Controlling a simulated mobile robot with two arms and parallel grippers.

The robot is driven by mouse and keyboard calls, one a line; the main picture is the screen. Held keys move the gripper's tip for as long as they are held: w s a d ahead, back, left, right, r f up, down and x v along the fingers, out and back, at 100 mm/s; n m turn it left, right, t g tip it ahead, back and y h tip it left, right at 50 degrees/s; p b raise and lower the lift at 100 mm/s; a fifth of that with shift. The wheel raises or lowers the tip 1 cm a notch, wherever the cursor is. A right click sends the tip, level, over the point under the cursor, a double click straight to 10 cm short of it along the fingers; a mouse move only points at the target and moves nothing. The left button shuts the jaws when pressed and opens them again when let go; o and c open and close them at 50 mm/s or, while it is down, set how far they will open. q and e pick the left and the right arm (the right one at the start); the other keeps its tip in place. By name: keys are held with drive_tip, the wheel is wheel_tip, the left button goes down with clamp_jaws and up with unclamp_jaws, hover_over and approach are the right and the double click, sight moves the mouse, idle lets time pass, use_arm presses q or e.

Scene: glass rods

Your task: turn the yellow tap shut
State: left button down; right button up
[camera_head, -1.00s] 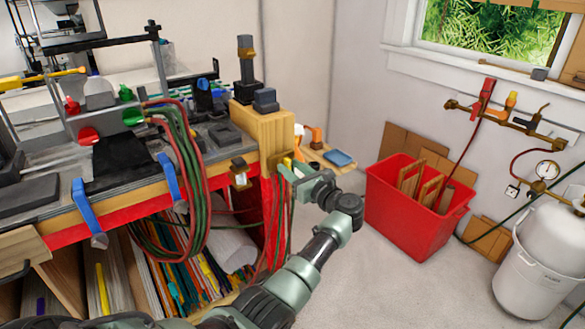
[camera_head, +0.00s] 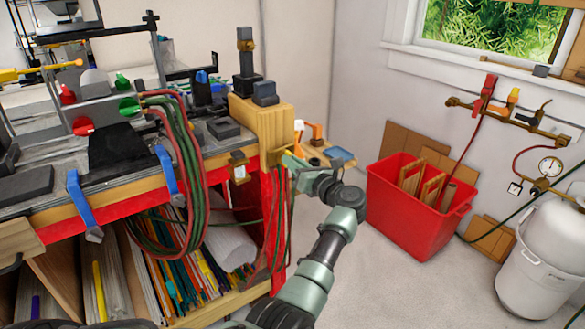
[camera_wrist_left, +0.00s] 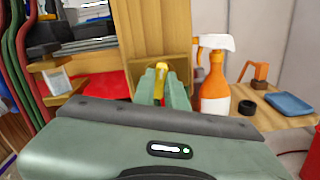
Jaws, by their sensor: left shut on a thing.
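The yellow tap (camera_wrist_left: 160,68) shows in the left wrist view as a small yellow piece between my fingers, in front of the wooden end of the bench. My left gripper (camera_wrist_left: 163,86) is shut on it, with one green finger on each side. In the head view my left gripper (camera_head: 289,163) is at the right end of the bench, below the wooden block. There the gripper mostly hides the tap, and its body and exact handle angle cannot be made out. My right gripper is in neither view.
A spray bottle (camera_wrist_left: 214,80) and a blue tray (camera_wrist_left: 290,104) stand on a small shelf right of the gripper. Red and green hoses (camera_head: 180,150) hang at the bench front. A red bin (camera_head: 410,215) and white tank (camera_head: 545,260) stand on the floor.

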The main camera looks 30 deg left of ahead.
use_arm(q)
drive_tip(key=shift+w+d+f+m+p, duration=0.1)
drive_tip(key=shift+m+p, duration=1.25)
drive_tip(key=shift+m, duration=2.3)
drive_tip(key=shift+w+f+m+p, duration=0.1)
drive_tip(key=shift+m+p, duration=1.2)
drive_tip(key=shift+m, duration=2.35)
drive_tip(key=c, duration=1.4)
unclamp_jaws()
drive_tip(key=shift+c, duration=0.2)
drive_tip(key=shift+s+d+f, duration=0.1)
